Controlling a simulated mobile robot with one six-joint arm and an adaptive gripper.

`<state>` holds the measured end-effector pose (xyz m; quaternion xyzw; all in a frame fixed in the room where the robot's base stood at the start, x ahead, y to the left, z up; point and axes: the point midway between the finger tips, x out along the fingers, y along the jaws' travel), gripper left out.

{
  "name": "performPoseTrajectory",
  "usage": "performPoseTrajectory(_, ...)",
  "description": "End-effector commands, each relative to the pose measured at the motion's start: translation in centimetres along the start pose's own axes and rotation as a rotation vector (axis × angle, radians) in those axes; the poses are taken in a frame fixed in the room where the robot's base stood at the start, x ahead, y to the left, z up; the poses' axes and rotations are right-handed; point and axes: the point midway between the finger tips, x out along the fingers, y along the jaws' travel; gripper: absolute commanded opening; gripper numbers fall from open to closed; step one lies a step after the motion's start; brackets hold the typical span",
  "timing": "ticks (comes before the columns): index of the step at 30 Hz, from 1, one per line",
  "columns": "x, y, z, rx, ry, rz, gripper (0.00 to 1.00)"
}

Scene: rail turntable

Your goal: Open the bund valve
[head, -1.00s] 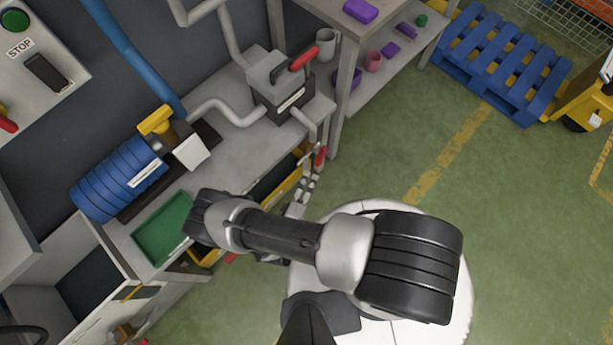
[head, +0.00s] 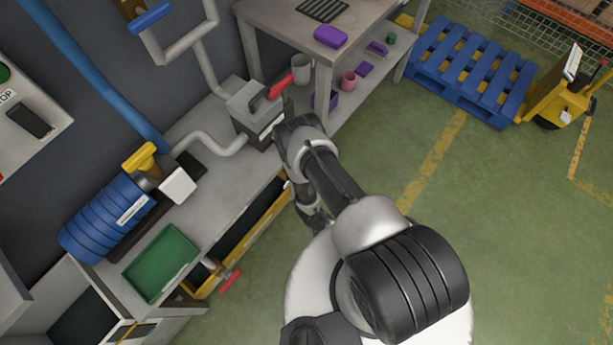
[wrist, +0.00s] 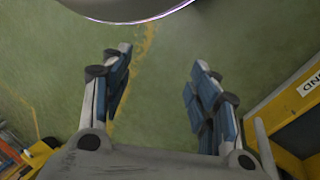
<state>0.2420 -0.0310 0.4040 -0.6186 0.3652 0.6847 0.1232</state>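A yellow tray-like bund (head: 256,236) runs under the bench front. A red-handled valve (head: 230,280) sticks out at its front left, low down. The valve is not clearly seen in the wrist view. A yellow-edged box with a white label (wrist: 309,86) is at the right of the wrist view, apart from the fingers; I cannot tell which part it is.
On the bench are a grey box with a red lever (head: 279,87), a blue ribbed cylinder (head: 105,220) and a green tray (head: 160,264). A shelf table (head: 373,22) stands behind. A blue pallet (head: 470,70) and yellow pallet truck (head: 560,95) are farther right. Floor between is clear.

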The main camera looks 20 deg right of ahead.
Motion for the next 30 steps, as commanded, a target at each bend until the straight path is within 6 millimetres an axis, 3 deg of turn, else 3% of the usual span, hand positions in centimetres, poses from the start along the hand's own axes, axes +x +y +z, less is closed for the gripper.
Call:
performPoseTrajectory(3, -0.2, -0.6, 1.5, 0.307, -0.265, -0.132, 0.42)
performPoseTrajectory(8, -2.6, -1.9, 1.1, 0.691, -0.584, -0.316, 0.38)
performPoseTrajectory(13, -6.6, -2.2, -2.6, 1.071, -0.908, -0.542, 0.38)
performPoseTrajectory(18, -11.1, 0.3, -8.0, 1.375, -1.201, -0.789, 0.38)
performPoseTrajectory(24, -14.3, 4.3, -12.2, 1.548, -1.410, -0.998, 0.38)
performPoseTrajectory(27, -15.0, 5.2, -12.9, 1.572, -1.452, -1.042, 0.38)
performPoseTrajectory(30, -15.1, 4.8, -13.1, 1.575, -1.463, -1.051, 0.38)
